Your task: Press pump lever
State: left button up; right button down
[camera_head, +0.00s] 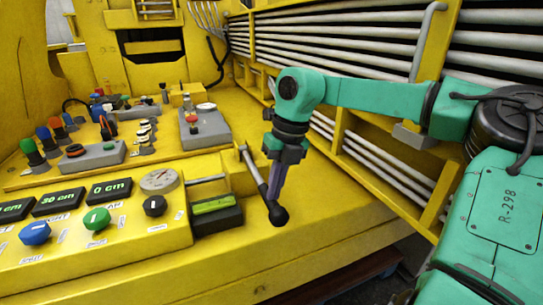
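The pump lever is most likely the grey rod (254,168) with a black ball knob (278,215), which slants down to the right from the side of the yellow console. My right gripper (274,192) points down from the teal arm that comes in from the right. Its fingers are right at the lower part of the rod, just above the ball knob. The fingers overlap in this view, so I cannot tell whether they touch or grip the rod. My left gripper is not in view.
A yellow panel (130,250) with coloured knobs, displays and a gauge (159,181) fills the left. A black box with a green level strip (213,205) stands beside the lever. Grey pipes (340,38) and yellow frames line the back right. The yellow deck (330,205) right of the lever is bare.

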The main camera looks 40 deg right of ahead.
jog(key=p+v, duration=0.3)
jog(key=shift+w+r, duration=0.15)
jog(key=shift+r, duration=0.3)
jog(key=s+v, duration=0.1)
jog(key=v, duration=0.9)
jog(key=shift+b, duration=0.35)
jog(key=shift+s+a, duration=0.15)
jog(key=shift+s, duration=0.05)
jog(key=shift+w, duration=0.1)
dwell(0.6)
